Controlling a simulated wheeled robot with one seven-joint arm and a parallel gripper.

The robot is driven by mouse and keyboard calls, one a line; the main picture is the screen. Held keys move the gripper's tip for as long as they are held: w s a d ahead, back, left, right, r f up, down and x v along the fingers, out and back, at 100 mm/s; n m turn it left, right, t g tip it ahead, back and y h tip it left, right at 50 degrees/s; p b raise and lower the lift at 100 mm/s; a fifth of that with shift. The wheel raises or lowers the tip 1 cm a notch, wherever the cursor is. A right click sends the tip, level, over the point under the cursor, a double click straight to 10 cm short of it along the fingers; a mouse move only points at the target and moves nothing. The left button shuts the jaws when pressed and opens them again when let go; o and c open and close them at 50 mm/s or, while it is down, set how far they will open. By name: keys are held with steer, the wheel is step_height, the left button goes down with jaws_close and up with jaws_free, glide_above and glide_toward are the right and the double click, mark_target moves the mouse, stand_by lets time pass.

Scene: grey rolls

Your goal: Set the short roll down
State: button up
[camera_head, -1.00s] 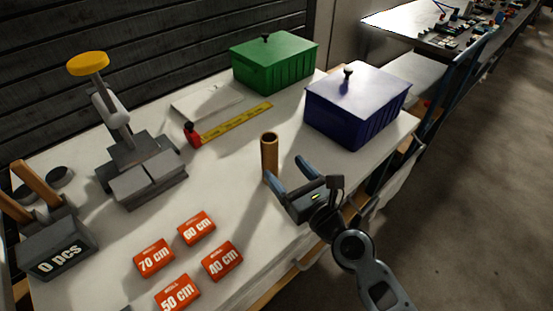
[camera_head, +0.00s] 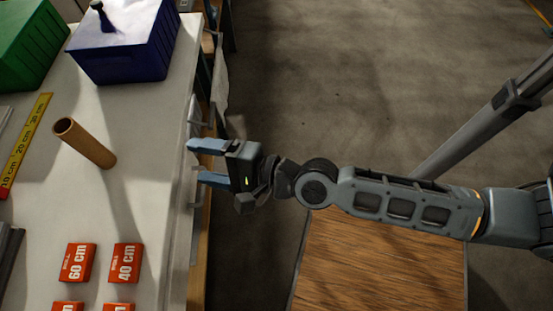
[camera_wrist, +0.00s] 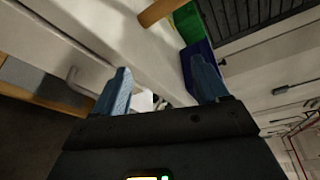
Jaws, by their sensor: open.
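The short roll (camera_head: 88,145) is a brown cardboard tube with an open top end. In the head view it stands on the white table (camera_head: 135,205), left of my gripper. It also shows in the wrist view (camera_wrist: 158,12) at the top edge, partly cut off. My gripper (camera_head: 190,162) is open and empty, its two blue fingers pointing left toward the table's edge. A clear gap lies between the fingertips and the roll.
A blue bin (camera_head: 125,50) and a green bin (camera_head: 28,45) stand at the back. A yellow ruler (camera_head: 27,140) lies left of the roll. Orange blocks marked 60 cm (camera_head: 76,263) and 40 cm (camera_head: 125,263) lie in front. A wooden surface (camera_head: 380,262) is below my arm.

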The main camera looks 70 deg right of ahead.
steer(key=s+r+n, duration=0.5)
steer(key=s+n, duration=0.4)
steer(key=n, duration=0.2)
steer(key=s+r+n+g, duration=0.1)
steer(key=s+r+n, duration=0.3)
steer(key=s+n, duration=0.6)
steer(key=shift+s+a+r+n, duration=0.35)
steer(key=shift+a+n, duration=0.1)
steer(key=shift+n, duration=0.15)
steer(key=shift+w, duration=0.1)
